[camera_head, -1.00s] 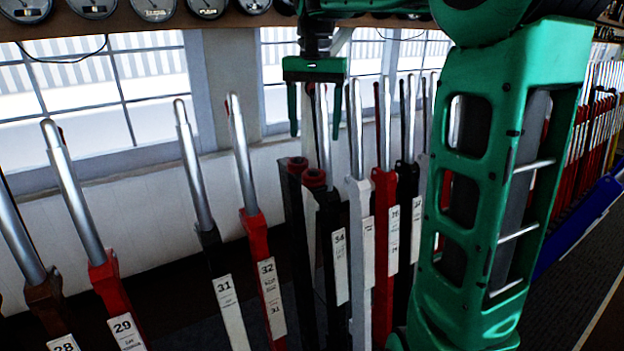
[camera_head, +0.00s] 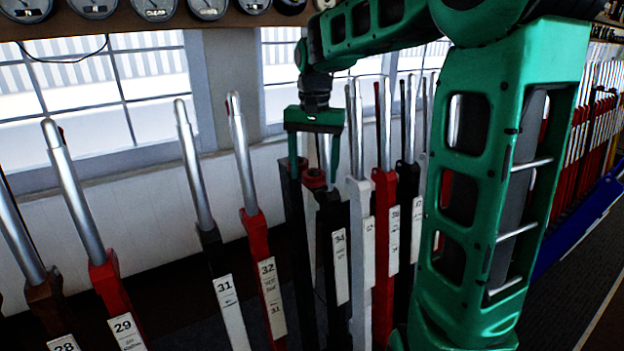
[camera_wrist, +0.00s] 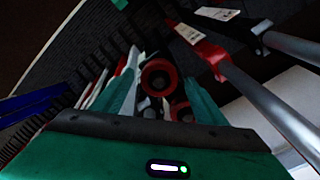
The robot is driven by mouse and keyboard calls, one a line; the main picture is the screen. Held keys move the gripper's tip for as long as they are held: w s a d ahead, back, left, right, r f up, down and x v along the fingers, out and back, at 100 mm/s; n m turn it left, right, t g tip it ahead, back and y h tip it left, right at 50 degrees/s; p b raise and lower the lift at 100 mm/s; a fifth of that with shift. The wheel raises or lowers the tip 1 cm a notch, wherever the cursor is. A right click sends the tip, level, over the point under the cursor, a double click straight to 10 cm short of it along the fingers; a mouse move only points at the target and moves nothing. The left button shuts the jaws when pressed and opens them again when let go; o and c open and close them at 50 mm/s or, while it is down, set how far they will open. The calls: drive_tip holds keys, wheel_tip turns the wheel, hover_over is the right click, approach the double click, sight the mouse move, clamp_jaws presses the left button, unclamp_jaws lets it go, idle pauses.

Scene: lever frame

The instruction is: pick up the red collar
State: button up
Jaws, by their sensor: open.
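Two red ring-shaped collars show. In the head view, one red collar (camera_head: 314,181) sits on top of a dark post beside lever 34, between my fingertips as seen there. Another red bit (camera_head: 302,162) shows just behind my left finger, mostly hidden. My gripper (camera_head: 313,177) points down and is open, with nothing held. In the wrist view, one red collar (camera_wrist: 157,75) with a dark centre lies between the fingers of my gripper (camera_wrist: 162,68). The second red collar (camera_wrist: 182,112) is nearer the palm, partly covered by the right finger. I cannot tell whether a finger touches either collar.
Levers with silver handles crowd both sides: red lever 32 (camera_head: 257,240) on the left, white lever (camera_head: 361,250) and red lever (camera_head: 384,225) close on the right. Windows stand behind and a gauge shelf (camera_head: 110,22) runs above. There is wider space between levers 29 and 31.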

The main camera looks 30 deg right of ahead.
drive_tip(key=shift+f, duration=0.1)
drive_tip(key=shift+c, duration=0.2)
drive_tip(key=c, duration=1)
drive_tip(key=shift+r, duration=0.45)
wheel_tip(320, 180, up, 3)
drive_tip(key=shift+r, duration=0.15)
drive_tip(key=a+r, duration=0.2)
drive_tip(key=a, duration=0.2)
drive_tip(key=a+r, duration=0.2)
drive_tip(key=a, duration=0.1)
drive_tip(key=a+r, duration=0.3)
drive_tip(key=a, duration=0.1)
drive_tip(key=shift+w+a, duration=0.25)
drive_tip(key=shift+a, duration=0.05)
